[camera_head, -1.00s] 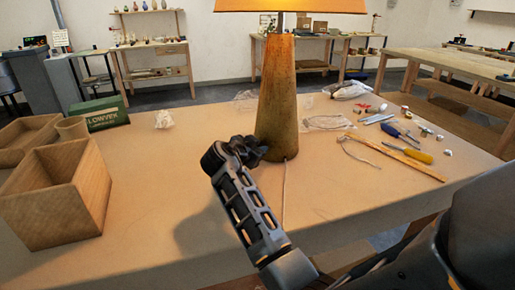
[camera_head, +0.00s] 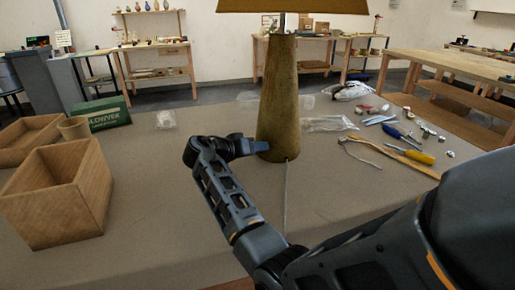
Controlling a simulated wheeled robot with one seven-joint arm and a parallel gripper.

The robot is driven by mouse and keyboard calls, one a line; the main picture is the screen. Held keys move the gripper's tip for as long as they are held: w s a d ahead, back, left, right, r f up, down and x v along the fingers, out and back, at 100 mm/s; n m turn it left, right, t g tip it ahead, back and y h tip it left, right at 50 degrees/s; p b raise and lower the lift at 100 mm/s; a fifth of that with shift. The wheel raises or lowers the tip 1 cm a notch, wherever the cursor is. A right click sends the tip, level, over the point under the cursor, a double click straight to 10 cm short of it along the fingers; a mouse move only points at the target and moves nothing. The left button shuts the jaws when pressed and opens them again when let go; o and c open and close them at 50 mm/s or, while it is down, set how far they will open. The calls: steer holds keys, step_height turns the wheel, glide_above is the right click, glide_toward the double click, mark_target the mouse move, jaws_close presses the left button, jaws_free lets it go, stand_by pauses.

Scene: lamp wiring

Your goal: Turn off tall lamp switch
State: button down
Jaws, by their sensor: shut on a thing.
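The tall lamp (camera_head: 278,100) stands upright on the table, with a tapered wooden-looking body and a wide brown shade (camera_head: 290,6) cut off by the top edge. The shade is dark and the lamp is unlit. My gripper (camera_head: 256,147) is at the lower left side of the lamp body, its fingertips against the base. It is shut on a small part there, which I take to be the switch; the fingers hide it. A pale cord (camera_head: 287,195) runs from the lamp base toward the table's near edge.

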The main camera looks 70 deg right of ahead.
steer(key=n+g, duration=0.1)
steer(key=n, duration=0.1)
steer(key=n+g, duration=0.1)
steer(key=n, duration=0.1)
steer(key=shift+w+f+n+g+h, duration=0.2)
steer(key=shift+n+g+h, duration=0.1)
stand_by(0.5)
steer(key=c, duration=0.9)
jaws_free()
steer(key=shift+o, duration=0.2)
steer(key=shift+b+v, duration=0.85)
steer(key=shift+v, duration=3.05)
